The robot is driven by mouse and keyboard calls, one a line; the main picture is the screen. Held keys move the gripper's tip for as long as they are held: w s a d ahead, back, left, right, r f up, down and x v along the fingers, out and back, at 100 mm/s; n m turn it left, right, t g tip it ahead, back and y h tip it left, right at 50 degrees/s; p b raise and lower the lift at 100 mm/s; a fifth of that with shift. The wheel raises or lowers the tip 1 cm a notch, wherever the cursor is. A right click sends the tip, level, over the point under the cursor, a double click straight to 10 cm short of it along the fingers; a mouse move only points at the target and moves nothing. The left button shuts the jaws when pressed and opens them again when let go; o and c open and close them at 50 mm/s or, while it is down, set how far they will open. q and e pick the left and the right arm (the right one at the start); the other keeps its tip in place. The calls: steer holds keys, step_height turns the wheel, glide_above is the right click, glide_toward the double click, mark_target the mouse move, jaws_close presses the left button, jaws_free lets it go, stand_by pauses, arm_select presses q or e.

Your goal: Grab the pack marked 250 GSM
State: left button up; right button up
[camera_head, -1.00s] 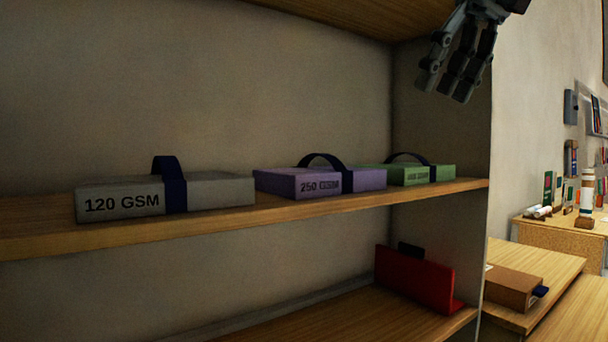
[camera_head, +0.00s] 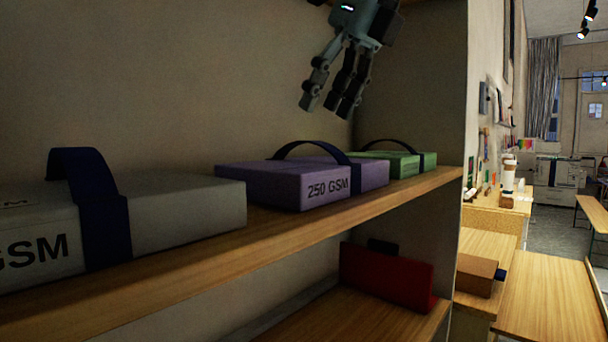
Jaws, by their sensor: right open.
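The purple pack marked 250 GSM (camera_head: 258,187) lies flat on the wooden shelf (camera_head: 235,260), with its label facing front right and a dark blue strap arched over its top. My right gripper (camera_head: 336,108) hangs above and a little to the right of the pack in the picture. Its fingers point down, apart and empty, and there is a gap between them and the strap. My left gripper is not in view.
A grey pack (camera_head: 185,217) with a blue strap lies left of the purple one, partly cut off. A green pack (camera_head: 403,161) lies beyond it, near the shelf's side panel (camera_head: 415,85). A red item (camera_head: 385,280) stands on the shelf below. Tables are at right.

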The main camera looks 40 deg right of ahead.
mark_target(309, 165)
steer(key=shift+w+f, duration=0.3)
steer(key=shift+f, duration=0.1)
steer(key=p+x, duration=0.1)
steer(key=x, duration=0.4)
steer(key=shift+f, duration=0.2)
steer(key=c, duration=0.4)
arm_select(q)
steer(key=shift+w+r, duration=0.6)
arm_select(e)
jaws_close()
steer(key=shift+r, duration=0.1)
